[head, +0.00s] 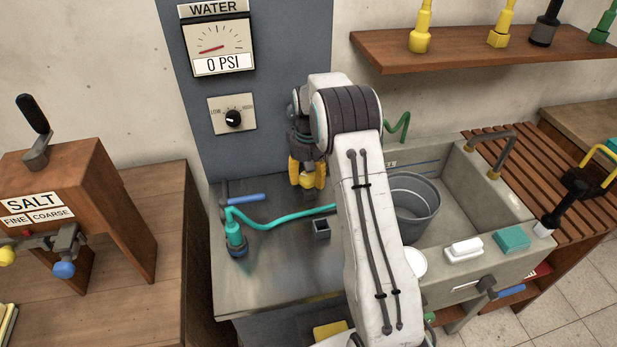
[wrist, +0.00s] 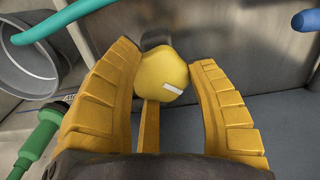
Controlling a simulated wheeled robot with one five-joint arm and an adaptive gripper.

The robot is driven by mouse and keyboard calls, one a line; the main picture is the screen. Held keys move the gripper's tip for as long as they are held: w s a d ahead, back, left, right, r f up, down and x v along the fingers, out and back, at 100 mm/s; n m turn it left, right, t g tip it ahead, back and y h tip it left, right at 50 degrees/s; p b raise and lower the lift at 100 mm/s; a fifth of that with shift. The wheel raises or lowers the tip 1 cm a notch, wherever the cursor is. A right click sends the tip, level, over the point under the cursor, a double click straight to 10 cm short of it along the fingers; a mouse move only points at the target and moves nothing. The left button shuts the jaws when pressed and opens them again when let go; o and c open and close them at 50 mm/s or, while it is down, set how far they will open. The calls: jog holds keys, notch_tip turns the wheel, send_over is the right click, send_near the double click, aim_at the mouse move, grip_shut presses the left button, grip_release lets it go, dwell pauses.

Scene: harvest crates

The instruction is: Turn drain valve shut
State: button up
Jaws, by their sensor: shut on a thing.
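My gripper (head: 307,176) is above the metal worktop, left of the sink. Its yellow fingers are shut on a yellow nozzle-like piece (wrist: 163,74) with a small white mark, seen between the fingers in the wrist view. A blue lever (head: 510,291) with a dark fitting sticks out at the sink's front, pointing right, well away from my gripper; it looks like the drain valve. Another blue handle (head: 247,198) lies at the worktop's back left; it is unclear what it belongs to. The sink (head: 465,272) is grey, partly hidden by my arm.
A teal hose (head: 275,224) crosses the worktop from a teal fitting (head: 236,238). A small dark square holder (head: 321,229) stands below my gripper. A grey bucket (head: 415,205) is in the sink. A white soap-like block (head: 464,250) and green sponge (head: 512,239) lie on the rim.

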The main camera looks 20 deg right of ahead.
aim_at(308, 177)
jog(key=m, duration=0.5)
jog(key=shift+f+m, duration=0.1)
jog(key=shift+m, duration=0.2)
jog(key=shift+m+b, duration=0.3)
jog(key=shift+m, duration=1.8)
jog(key=o, duration=1.2)
jog(key=shift+r, duration=6.05)
